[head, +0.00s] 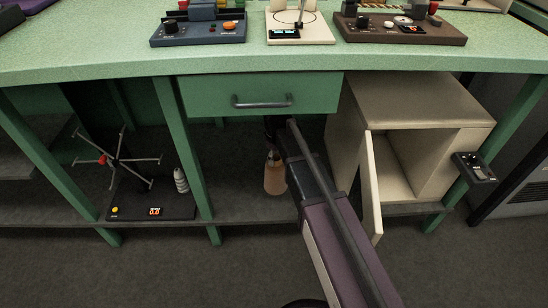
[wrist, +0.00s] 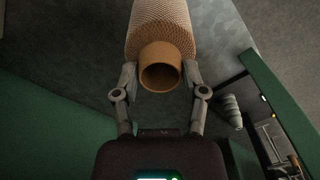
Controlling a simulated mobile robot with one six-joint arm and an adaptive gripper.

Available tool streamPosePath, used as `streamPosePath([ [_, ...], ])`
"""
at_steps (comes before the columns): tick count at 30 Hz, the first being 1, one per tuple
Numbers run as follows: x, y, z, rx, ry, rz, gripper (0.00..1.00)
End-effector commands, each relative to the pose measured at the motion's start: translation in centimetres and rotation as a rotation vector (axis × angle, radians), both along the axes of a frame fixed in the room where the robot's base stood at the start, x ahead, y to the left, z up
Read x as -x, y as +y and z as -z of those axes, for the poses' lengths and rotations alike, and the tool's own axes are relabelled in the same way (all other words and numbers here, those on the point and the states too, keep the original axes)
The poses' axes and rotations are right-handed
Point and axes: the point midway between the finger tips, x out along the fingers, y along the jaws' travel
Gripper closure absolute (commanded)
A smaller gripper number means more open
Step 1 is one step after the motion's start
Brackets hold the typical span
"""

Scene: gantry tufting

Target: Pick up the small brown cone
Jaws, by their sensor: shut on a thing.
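The small brown cone (head: 274,178) is peach-tan, under the bench in the head view, below the drawer. In the wrist view the cone (wrist: 160,25) shows its open tan tube end towards me and its ribbed, wider body beyond. My gripper (wrist: 160,75) has a finger on each side of the tube end and is shut on it. In the head view my gripper (head: 273,150) is at the cone's top, partly hidden by my arm and shadow. I cannot tell whether the cone's base touches the lower shelf.
A grey ribbed cone (head: 180,180) stands left on the lower shelf, beside a winder with thin arms (head: 117,158) on a black base. A green leg (head: 193,160) is between. A cream cabinet (head: 410,98) with an open door (head: 371,190) stands right. The drawer (head: 258,94) is shut.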

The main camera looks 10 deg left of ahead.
Motion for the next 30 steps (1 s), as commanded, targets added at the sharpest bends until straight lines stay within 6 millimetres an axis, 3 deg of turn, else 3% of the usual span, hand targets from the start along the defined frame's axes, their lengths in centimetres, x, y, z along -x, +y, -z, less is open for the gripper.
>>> streamPosePath([
  [3, 0.0, 0.0, -1.8, 0.000, 0.000, 0.000, 1.00],
  [12, 0.0, 0.0, -3.8, 0.000, 0.000, 0.000, 1.00],
  [30, 0.0, 0.0, -4.2, 0.000, 0.000, 0.000, 1.00],
])
